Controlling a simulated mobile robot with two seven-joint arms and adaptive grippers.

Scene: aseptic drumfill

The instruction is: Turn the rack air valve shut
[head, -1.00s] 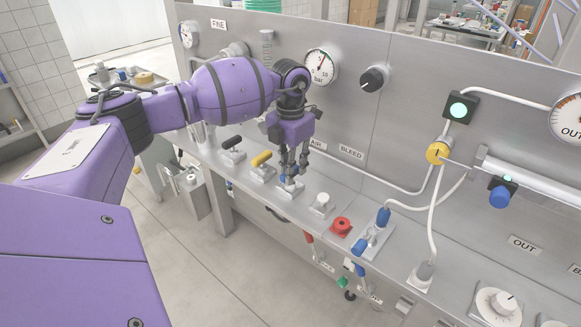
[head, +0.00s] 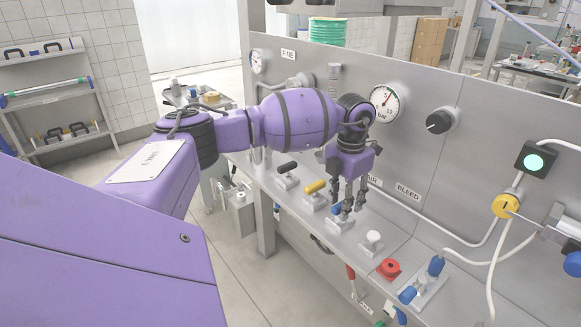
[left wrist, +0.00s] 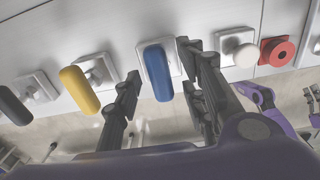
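The blue lever handle (head: 336,209) sits on a square plate on the bench ledge, near a partly covered label ending in "IR" (head: 374,181). I take it for the rack air valve. My left gripper (head: 346,214) points down over it. In the left wrist view the blue handle (left wrist: 157,73) lies between the two spread fingers (left wrist: 158,78), with visible gaps, so the gripper looks open. Contact cannot be made out.
A yellow handle (head: 315,187) and a black handle (head: 287,168) stand left of the blue one. A white knob (head: 373,240) and a red knob (head: 388,268) stand to its right. The upright steel panel with a pressure gauge (head: 385,102) rises behind.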

